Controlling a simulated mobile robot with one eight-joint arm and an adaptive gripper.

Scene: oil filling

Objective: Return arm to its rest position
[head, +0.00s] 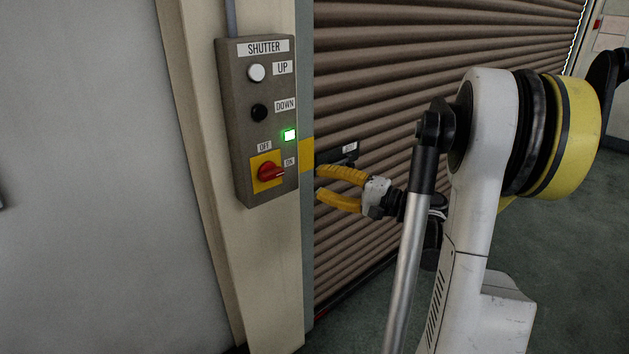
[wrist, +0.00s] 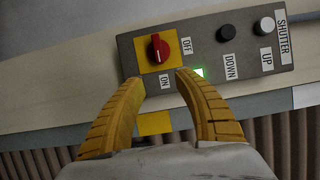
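My gripper (head: 319,183) has two yellow fingers, spread apart with nothing between them. In the head view it is to the right of the shutter control box (head: 239,160), in front of the brown slatted shutter. In the wrist view, my gripper (wrist: 158,78) faces the box (wrist: 190,50), with its fingertips by the lower edge near the red rotary switch (wrist: 158,48). I cannot tell whether they touch the box. The red switch (head: 270,172) points toward the ON label. A green light (head: 289,135) on the box is lit.
The box is on a beige post (head: 215,225) beside a grey wall (head: 90,170). The shutter (head: 390,45) is lowered across the visible opening, with a small labelled latch (head: 340,155) near my gripper. Dark green floor (head: 575,240) lies clear at the right.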

